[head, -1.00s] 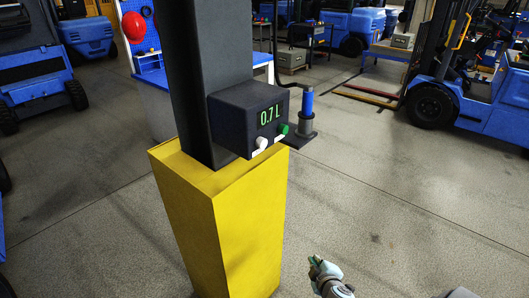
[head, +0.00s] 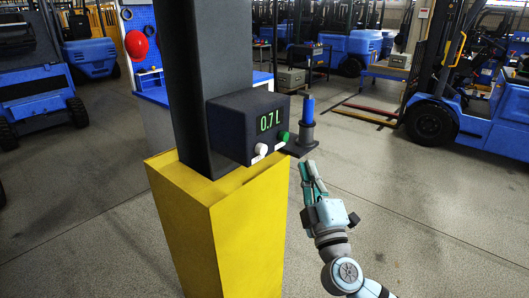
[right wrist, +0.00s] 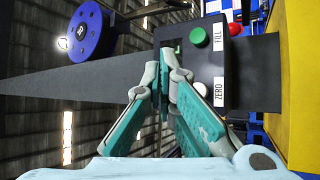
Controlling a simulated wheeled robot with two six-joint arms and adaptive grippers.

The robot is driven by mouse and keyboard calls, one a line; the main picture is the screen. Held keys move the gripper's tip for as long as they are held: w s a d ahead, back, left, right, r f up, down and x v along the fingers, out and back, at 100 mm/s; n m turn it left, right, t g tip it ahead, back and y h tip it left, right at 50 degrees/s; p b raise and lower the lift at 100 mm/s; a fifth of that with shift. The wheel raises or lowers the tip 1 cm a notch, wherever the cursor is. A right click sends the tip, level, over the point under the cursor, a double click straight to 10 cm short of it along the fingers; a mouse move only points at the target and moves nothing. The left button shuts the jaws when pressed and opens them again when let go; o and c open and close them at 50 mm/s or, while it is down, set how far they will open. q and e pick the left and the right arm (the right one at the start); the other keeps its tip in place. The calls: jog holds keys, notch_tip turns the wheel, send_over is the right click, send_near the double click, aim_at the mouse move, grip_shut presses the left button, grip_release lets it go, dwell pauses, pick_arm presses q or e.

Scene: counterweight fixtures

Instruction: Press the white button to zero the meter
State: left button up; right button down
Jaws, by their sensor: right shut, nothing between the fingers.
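The dark meter box (head: 232,128) is fixed to a dark column and shows "0.7 L" in green. Its white button (head: 261,149) is at the lower left of the front face, and a green button (head: 284,138) is to its right. In the right wrist view the green button (right wrist: 199,37) is beside a FILL label, and the white button (right wrist: 201,89), partly hidden by a finger, is beside a ZERO label. My right gripper (head: 309,164) is shut and empty, in front of the box and to the right of both buttons, apart from them in the head view. My left gripper is not in view.
A yellow pedestal (head: 225,230) surrounds the column's foot below the box. A forklift (head: 440,110) stands at the right. The floor around my right arm is clear.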

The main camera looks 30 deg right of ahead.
aim_at(261, 149)
jog(key=shift+w, duration=0.1)
jog(key=w+a, duration=0.2)
jog(key=w, duration=0.6)
jog(key=shift+w+a+p, duration=0.15)
jog(key=shift+a+p, duration=0.1)
jog(key=shift+p, duration=0.05)
jog(key=shift+w, duration=0.1)
dwell(1.1)
jog(key=shift+w+a, duration=0.15)
jog(key=shift+w, duration=0.15)
